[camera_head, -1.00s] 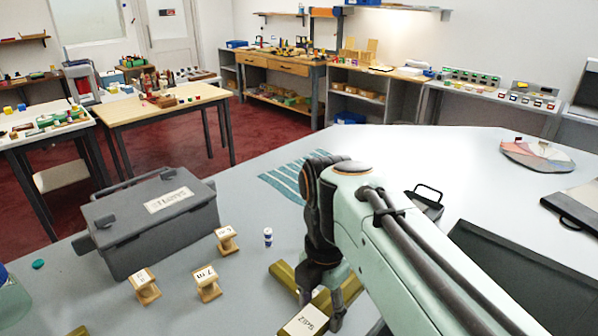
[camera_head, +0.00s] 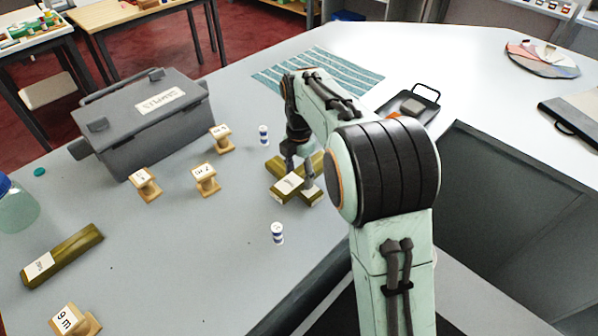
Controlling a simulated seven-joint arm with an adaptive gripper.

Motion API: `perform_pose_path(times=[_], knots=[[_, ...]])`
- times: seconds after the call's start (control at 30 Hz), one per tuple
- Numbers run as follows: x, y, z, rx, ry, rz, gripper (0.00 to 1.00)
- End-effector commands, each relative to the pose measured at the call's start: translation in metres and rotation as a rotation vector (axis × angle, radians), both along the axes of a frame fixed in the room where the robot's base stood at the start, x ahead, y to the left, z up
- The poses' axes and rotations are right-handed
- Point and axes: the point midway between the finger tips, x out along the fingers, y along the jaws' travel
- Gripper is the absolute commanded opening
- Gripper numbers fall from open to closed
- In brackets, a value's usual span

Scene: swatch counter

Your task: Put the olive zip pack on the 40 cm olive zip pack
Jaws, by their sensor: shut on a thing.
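My gripper (camera_head: 299,170) is shut on an olive zip pack (camera_head: 288,187) with a white label at its near end. The held pack lies crosswise over a second olive pack (camera_head: 311,196), whose two ends show on either side of it. I cannot tell whether the two touch, and the held pack's far part is partly hidden by my fingers. A third olive zip pack (camera_head: 72,250) with a white label lies alone on the counter at the left. The lengths on the labels are too small to read.
Wooden spools (camera_head: 206,180) stand left of the packs. One blue-and-white cylinder (camera_head: 263,135) stands behind the packs, another (camera_head: 277,233) in front. A grey case (camera_head: 150,125) stands at the back left, a striped cloth (camera_head: 325,75) behind.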

Motion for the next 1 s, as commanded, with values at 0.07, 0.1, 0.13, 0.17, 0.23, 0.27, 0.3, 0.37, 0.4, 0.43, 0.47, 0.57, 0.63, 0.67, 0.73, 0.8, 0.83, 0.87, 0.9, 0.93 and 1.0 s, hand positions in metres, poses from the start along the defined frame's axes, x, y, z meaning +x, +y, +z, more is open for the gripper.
perform_pose_path(times=[0.07,0.1,0.13,0.17,0.23,0.27,0.3,0.37,0.4,0.43,0.47,0.57,0.63,0.67,0.73,0.8,0.83,0.87,0.9,0.93,1.0], knots=[[0.0,0.0,-0.009,-0.001,0.002,-0.002,0.06],[0.0,0.0,-0.012,-0.001,0.002,-0.002,0.06],[0.0,0.0,-0.012,-0.001,0.001,-0.002,0.06],[0.0,0.0,-0.012,0.0,0.0,-0.001,0.06],[0.0,0.0,-0.012,-0.001,-0.001,-0.001,0.06],[0.0,0.0,-0.012,-0.001,-0.001,-0.001,0.06],[0.0,0.0,-0.012,-0.001,-0.001,-0.001,0.06],[0.0,0.0,-0.012,-0.001,-0.001,-0.001,0.06],[0.0,0.0,-0.013,-0.001,-0.001,-0.001,0.06],[0.0,0.0,-0.014,-0.001,-0.001,-0.001,0.06],[0.0,0.0,-0.015,-0.001,-0.001,-0.001,0.06],[0.0,0.0,-0.015,0.0,-0.001,-0.001,0.67],[0.0,0.0,-0.015,-0.001,-0.001,-0.001,0.69],[0.0,0.0,-0.015,-0.001,-0.001,-0.001,0.69],[0.0,0.0,-0.015,-0.001,-0.001,-0.001,0.69],[0.0,0.0,-0.015,-0.001,-0.001,-0.001,0.69],[0.0,0.0,-0.015,-0.001,-0.001,-0.001,0.69],[0.0,0.0,-0.014,-0.001,-0.001,-0.001,0.69],[0.0,0.0,-0.013,0.0,-0.001,-0.001,0.69],[0.0,0.0,-0.011,0.0,-0.001,-0.001,0.69],[0.0,0.0,-0.004,0.0,-0.003,-0.001,0.69]])
